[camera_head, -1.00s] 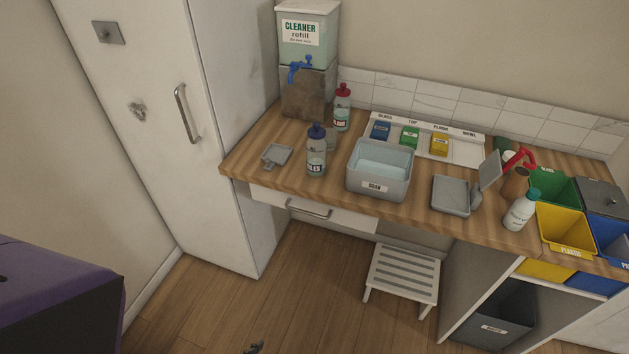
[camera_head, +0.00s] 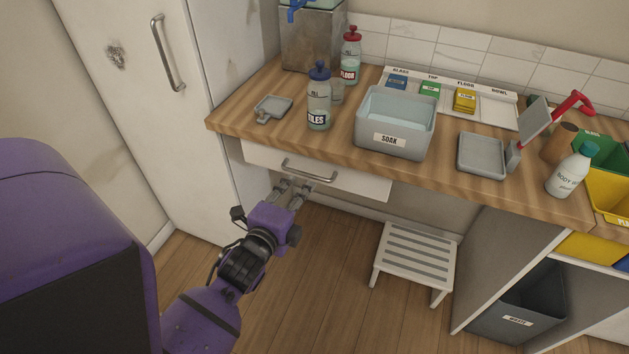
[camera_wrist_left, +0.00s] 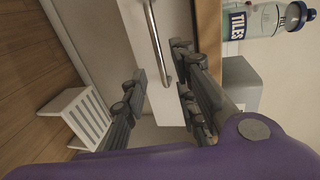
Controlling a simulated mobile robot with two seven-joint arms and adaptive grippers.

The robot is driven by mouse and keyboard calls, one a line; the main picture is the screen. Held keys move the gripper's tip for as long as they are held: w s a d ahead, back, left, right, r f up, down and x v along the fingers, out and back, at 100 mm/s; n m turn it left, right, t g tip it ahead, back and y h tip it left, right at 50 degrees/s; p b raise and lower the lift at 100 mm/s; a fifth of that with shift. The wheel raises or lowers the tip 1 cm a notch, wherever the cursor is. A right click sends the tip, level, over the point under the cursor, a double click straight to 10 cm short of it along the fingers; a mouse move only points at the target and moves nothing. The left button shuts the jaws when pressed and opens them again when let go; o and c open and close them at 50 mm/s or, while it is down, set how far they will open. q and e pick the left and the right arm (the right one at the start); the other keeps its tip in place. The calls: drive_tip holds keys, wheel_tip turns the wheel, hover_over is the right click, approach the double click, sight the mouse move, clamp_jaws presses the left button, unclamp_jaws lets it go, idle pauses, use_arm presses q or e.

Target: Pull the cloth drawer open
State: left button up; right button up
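The cloth drawer (camera_head: 352,183) is a white front under the wooden counter, and it looks closed. Its grey bar handle (camera_head: 309,171) runs along the front; in the left wrist view the handle (camera_wrist_left: 153,32) shows as a bright bar across the white drawer front (camera_wrist_left: 169,102). My left gripper (camera_head: 293,187) is just below and in front of the handle. In the left wrist view its fingers (camera_wrist_left: 159,64) are spread apart, one on each side of the handle, with gaps showing. I cannot tell whether they reach its depth. My right gripper is not in view.
On the counter (camera_head: 235,115) stand a TILES bottle (camera_head: 319,100), a SOAK tub (camera_head: 390,139), a grey tray (camera_head: 482,160) and a white bottle (camera_head: 570,172). A white step stool (camera_head: 415,258) stands on the floor, right of my arm. A tall white cabinet (camera_head: 205,130) is at the left.

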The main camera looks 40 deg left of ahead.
use_arm(q)
drive_tip(key=x, duration=0.7)
drive_tip(key=shift+w+f, duration=0.1)
drive_tip(key=shift+c, duration=0.2)
clamp_jaws()
